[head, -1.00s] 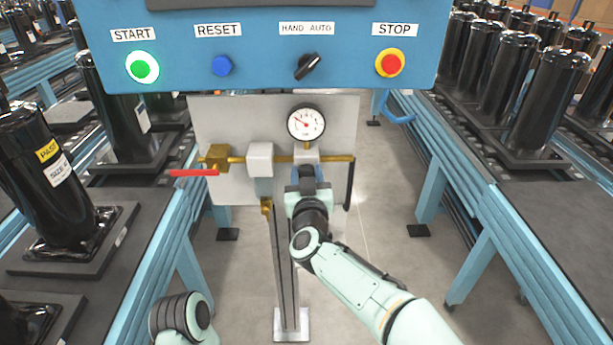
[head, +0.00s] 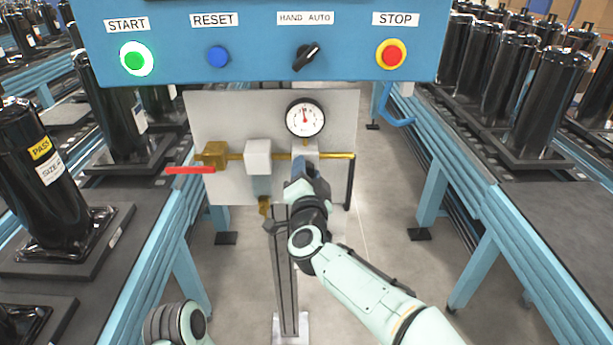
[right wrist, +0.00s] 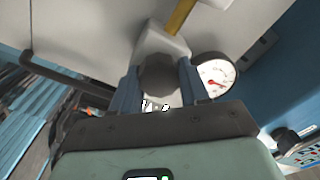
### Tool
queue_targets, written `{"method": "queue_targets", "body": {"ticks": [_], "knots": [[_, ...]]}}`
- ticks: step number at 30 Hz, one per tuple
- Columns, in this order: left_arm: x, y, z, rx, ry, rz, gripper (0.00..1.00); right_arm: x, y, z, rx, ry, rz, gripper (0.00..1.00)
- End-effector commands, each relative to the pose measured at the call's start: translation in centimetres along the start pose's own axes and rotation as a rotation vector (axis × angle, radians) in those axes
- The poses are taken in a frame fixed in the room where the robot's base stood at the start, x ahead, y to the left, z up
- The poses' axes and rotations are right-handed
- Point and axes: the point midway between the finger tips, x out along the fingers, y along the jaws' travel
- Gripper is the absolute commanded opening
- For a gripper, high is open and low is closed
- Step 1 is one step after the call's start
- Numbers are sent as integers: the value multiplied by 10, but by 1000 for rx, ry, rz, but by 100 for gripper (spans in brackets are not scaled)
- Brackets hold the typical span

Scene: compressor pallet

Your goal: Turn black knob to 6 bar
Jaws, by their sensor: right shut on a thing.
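My right gripper (head: 303,182) is shut on the black knob below the regulator block (head: 306,152). In the head view the gripper hides the knob. In the right wrist view the dark round knob (right wrist: 159,77) sits between the two blue fingers of the gripper (right wrist: 158,92). The pressure gauge (head: 305,119) is above the block; its red needle points almost straight up. The gauge also shows in the right wrist view (right wrist: 214,76), too small to read. My left gripper is out of view; only part of my left arm shows at the bottom left.
The blue control panel (head: 260,70) with several buttons and a HAND AUTO switch (head: 306,57) overhangs the top. A red-handled valve (head: 190,170) is left on the brass pipe. Conveyors with black compressors (head: 35,180) flank both sides.

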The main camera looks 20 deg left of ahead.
Motion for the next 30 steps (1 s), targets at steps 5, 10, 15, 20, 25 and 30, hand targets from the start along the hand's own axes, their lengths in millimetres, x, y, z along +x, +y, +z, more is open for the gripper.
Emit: {"method": "queue_targets", "body": {"ticks": [5, 10, 15, 20, 25, 30], "knots": [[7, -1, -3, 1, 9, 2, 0, 0, 3, 1, 169, 6, 3, 14], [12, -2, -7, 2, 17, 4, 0, 0, 3, 1, 328, 12, 4, 14], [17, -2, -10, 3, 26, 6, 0, 0, 3, 2, 469, 16, 6, 14], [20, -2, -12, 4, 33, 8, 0, 0, 3, 1, 577, 20, 7, 14], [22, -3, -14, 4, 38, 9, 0, 0, 4, 2, 658, 23, 9, 14], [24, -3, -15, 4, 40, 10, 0, 0, 4, 2, 704, 24, 9, 14]]}}
